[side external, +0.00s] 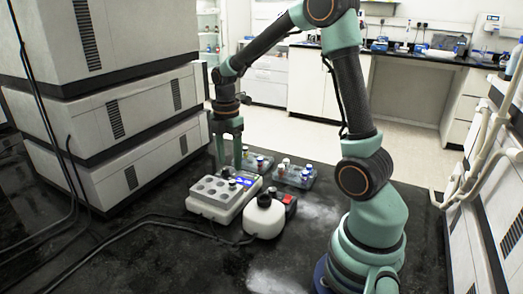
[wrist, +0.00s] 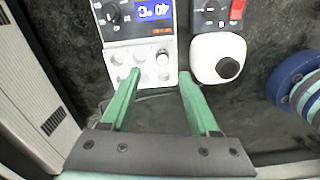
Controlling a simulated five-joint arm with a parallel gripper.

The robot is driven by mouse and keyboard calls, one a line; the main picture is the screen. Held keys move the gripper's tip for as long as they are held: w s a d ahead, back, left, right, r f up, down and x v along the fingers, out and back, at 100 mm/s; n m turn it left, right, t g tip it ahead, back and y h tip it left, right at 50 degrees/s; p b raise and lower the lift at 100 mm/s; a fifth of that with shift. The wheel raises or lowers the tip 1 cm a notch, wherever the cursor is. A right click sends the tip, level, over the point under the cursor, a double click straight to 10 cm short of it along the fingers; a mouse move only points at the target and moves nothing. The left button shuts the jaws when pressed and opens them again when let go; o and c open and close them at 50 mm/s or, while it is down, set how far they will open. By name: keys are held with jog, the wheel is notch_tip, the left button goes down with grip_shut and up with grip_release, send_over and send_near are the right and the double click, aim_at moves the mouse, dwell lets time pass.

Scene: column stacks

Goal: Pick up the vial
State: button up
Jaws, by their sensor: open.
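Several small vials with blue, white or dark caps stand in two clear racks, a left rack (side external: 247,164) and a right rack (side external: 300,184). One vial with a white cap (side external: 286,161) stands at the back of the right rack. The pictures do not mark which vial the task means. My gripper (side external: 230,167) points down beside the left rack, behind the white heater block.
The white heater block (side external: 207,205) with round wells and a lit display stands close by; it also shows in the wrist view (wrist: 119,58). A round white device with a black top (side external: 264,223) sits beside it. Stacked white instruments (side external: 120,140) rise at left. Cables cross the dark bench.

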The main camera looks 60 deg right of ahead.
aim_at(231, 182)
jog(key=shift+s+a+f, duration=0.1)
jog(key=shift+f, duration=1.65)
jog(key=shift+s+a+f, duration=0.1)
jog(key=shift+f, duration=1.6)
grip_shut()
